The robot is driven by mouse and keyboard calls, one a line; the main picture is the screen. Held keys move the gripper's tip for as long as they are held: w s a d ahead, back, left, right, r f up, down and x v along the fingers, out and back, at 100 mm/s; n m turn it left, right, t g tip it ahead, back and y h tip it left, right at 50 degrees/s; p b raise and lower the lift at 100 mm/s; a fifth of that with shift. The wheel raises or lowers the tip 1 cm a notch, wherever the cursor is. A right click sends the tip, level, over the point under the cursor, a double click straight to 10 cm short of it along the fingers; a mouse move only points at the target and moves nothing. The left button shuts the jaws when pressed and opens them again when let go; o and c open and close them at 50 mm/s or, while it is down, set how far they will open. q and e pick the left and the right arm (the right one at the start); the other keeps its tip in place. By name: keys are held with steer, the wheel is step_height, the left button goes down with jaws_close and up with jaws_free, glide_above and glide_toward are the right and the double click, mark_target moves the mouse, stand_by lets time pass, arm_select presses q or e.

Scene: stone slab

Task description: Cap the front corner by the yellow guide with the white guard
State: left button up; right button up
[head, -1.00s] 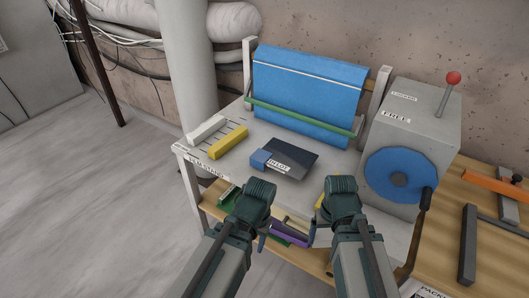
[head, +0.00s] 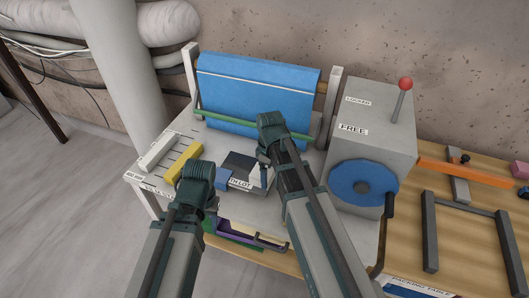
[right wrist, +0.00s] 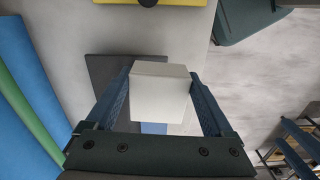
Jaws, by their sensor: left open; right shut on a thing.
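The dark slab (head: 240,162) lies flat on the grey bench, with a blue piece (head: 224,180) at its front left corner. The yellow guide (head: 183,163) lies left of the slab. My right gripper (head: 264,168) is over the slab, shut on the white guard (right wrist: 160,92); in the right wrist view the guard is a pale block between the fingers, with the slab (right wrist: 105,72) behind it. Whether the guard touches the slab cannot be told. My left gripper (head: 208,208) is open and empty at the bench's front edge, in front of the blue piece.
A white bar (head: 160,150) lies beside the yellow guide. A blue sheet on a rack (head: 258,95) stands behind the slab. A grey locker box (head: 368,130) with a blue wheel (head: 362,186) stands to the right. A lower shelf holds coloured pieces (head: 245,235).

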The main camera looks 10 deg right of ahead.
steer(key=shift+w+r+n, duration=0.25)
steer(key=shift+w+n, duration=0.05)
steer(key=shift+w, duration=0.35)
arm_select(q)
steer(key=shift+w+r, duration=0.3)
steer(key=shift+f, duration=0.1)
step_height(320, 180, down, 5)
steer(key=b, duration=0.5)
arm_select(e)
step_height(320, 180, down, 5)
arm_select(q)
steer(key=shift+f+b, duration=1.6)
steer(key=shift+b, duration=0.05)
arm_select(e)
steer(key=shift+f, duration=1.65)
steer(key=o, duration=1.1)
arm_select(q)
steer(key=shift+r, duration=0.15)
arm_select(e)
steer(key=shift+r, duration=0.15)
step_height(320, 180, up, 14)
steer(key=p, duration=1.4)
steer(key=shift+f, duration=0.2)
arm_select(q)
step_height(320, 180, up, 14)
steer(key=shift+f, duration=0.2)
